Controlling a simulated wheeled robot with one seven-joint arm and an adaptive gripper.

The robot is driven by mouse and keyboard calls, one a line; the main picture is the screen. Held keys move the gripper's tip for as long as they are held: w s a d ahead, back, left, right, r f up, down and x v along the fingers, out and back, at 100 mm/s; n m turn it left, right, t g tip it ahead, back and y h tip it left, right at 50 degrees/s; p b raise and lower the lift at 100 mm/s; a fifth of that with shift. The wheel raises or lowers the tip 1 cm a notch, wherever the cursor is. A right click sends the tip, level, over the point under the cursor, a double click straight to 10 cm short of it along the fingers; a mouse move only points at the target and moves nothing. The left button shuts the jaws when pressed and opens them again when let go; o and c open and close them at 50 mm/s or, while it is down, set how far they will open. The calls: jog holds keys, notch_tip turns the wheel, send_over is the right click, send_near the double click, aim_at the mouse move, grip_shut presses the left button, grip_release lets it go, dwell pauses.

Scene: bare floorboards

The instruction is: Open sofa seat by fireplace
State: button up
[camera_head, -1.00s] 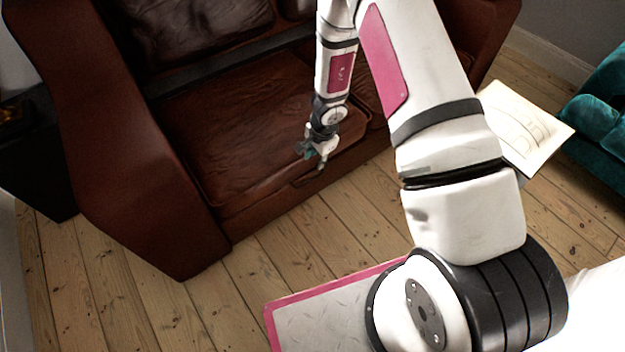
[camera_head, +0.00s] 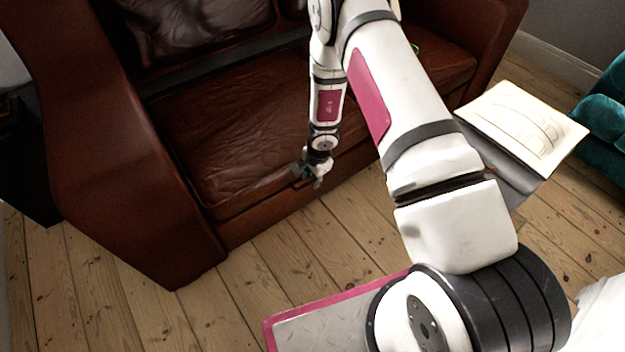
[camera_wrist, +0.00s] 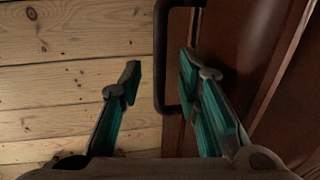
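The brown leather sofa has a left seat (camera_head: 225,130) that lies flat and closed. In the wrist view, a dark bar handle (camera_wrist: 160,50) stands out from the brown sofa front (camera_wrist: 235,35). My gripper (camera_wrist: 160,66) is open, with one teal-padded finger on each side of the handle. The handle is nearer the right finger, and I cannot tell whether they touch. In the head view, my gripper (camera_head: 312,172) is at the seat's front edge, and the handle is mostly hidden there. The fireplace is not clearly visible.
Bare floorboards (camera_head: 270,250) lie in front of the sofa. A small table with an open book (camera_head: 525,125) stands to the right, and a teal seat (camera_head: 605,105) is at the far right edge. The sofa's large left arm (camera_head: 110,150) rises beside the seat.

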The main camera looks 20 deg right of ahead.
jog(key=shift+f, duration=0.15)
jog(key=shift+c, duration=0.3)
grip_shut()
